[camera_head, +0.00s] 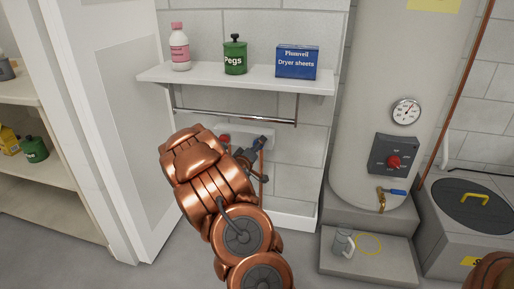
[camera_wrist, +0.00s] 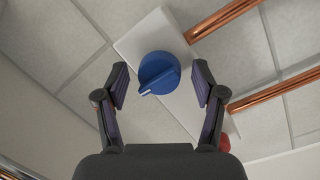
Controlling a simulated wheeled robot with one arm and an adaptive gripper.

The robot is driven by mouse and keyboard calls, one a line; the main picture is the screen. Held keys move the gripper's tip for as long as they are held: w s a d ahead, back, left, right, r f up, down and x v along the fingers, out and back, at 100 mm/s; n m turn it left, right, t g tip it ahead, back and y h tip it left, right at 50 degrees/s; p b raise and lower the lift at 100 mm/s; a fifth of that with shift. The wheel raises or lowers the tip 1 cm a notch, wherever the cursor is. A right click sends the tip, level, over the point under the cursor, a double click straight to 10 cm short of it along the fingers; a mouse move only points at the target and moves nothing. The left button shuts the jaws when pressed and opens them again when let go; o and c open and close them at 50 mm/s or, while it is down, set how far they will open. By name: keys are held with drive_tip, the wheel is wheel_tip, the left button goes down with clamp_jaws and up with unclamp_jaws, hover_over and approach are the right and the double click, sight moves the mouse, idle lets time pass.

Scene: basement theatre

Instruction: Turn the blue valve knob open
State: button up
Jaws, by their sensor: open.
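The blue valve knob (camera_wrist: 160,72) is round with a raised grip bar and a pale pointer mark toward the lower left in the wrist view. It sits on a white panel (camera_wrist: 150,36). My gripper (camera_wrist: 160,84) is open, with one finger on each side of the knob and a visible gap at both sides. The fingertips appear level with the knob in the picture; their depth is hard to tell. In the head view my dark gripper (camera_head: 256,153) is in front of the panel (camera_head: 262,131), and the blue knob is hidden there.
A red knob (camera_wrist: 224,142) is partly behind the right finger; it also shows in the head view (camera_head: 224,138). Copper pipes (camera_wrist: 225,20) run from the panel. A metal rail (camera_head: 235,117) and a shelf (camera_head: 205,78) with containers are above. A water heater (camera_head: 375,60) stands right.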

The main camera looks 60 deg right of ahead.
drive_tip(key=c, duration=1.1)
drive_tip(key=m+p, duration=0.3)
drive_tip(key=shift+r+y+p, duration=0.25)
drive_tip(key=shift+y+p, duration=0.05)
drive_tip(key=m+p, duration=0.2)
drive_tip(key=m, duration=0.2)
drive_tip(key=shift+m+y, duration=0.3)
drive_tip(key=m+t, duration=0.1)
drive_tip(key=m, duration=0.3)
drive_tip(key=shift+s+f+y, duration=0.1)
drive_tip(key=shift+s+y, duration=0.05)
drive_tip(key=shift+y, duration=0.15)
drive_tip(key=m+t+b, duration=0.1)
drive_tip(key=m, duration=0.3)
drive_tip(key=shift+f+y+b, duration=0.1)
drive_tip(key=shift+y+b, duration=0.2)
drive_tip(key=shift+m, duration=0.3)
